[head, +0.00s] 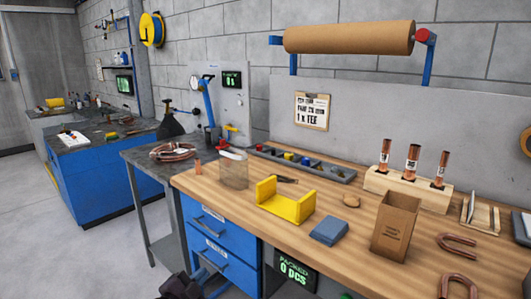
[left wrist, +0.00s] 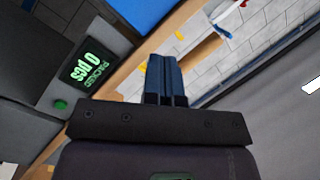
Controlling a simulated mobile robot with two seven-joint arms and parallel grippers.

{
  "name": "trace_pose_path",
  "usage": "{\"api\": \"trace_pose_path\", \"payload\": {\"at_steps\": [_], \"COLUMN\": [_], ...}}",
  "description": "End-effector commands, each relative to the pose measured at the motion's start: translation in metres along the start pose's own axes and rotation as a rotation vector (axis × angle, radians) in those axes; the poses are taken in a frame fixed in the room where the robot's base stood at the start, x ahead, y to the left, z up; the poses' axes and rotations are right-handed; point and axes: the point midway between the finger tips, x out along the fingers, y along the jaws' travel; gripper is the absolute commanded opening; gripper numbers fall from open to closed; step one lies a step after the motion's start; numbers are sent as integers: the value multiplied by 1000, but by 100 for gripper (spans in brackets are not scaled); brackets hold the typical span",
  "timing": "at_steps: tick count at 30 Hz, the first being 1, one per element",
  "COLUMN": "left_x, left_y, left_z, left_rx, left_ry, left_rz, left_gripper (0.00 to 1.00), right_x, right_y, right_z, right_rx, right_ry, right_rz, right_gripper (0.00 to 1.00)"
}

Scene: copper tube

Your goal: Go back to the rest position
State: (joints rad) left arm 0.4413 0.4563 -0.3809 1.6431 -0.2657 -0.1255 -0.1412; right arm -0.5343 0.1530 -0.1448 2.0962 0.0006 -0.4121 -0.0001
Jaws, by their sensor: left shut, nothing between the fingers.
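My left gripper (head: 188,287) shows dark at the bottom edge of the head view, in front of the bench's blue drawers and apart from the bench. In the left wrist view my left gripper (left wrist: 165,75) has its two blue-grey fingers together, with nothing between them. My right gripper is in neither view. On the wooden bench (head: 225,195) stand a yellow holder (head: 285,203), an open cardboard box (head: 397,226) and a wooden block (head: 408,190) with upright copper tubes. Bent copper pieces (head: 458,247) lie at the right.
A grey parts tray (head: 303,165) sits at the back. A display reading "PACKED 0 PCS" (head: 292,272) is below the bench top. A grey side table (head: 150,155) adjoins at left. Floor (head: 75,235) at left is clear.

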Motion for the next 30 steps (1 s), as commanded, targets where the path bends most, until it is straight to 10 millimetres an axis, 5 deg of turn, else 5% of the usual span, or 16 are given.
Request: {"api": "trace_pose_path", "payload": {"at_steps": [15,30], "left_x": [-164,-345], "left_y": [50,107], "left_z": [17,34], "left_rx": [-620,-869], "left_ry": [-335,-660], "left_rz": [-36,-97], "left_gripper": [0,0], "right_x": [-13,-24], "right_y": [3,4], "right_z": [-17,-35], "right_rx": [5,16], "right_ry": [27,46], "right_rz": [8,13], "right_gripper": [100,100]}}
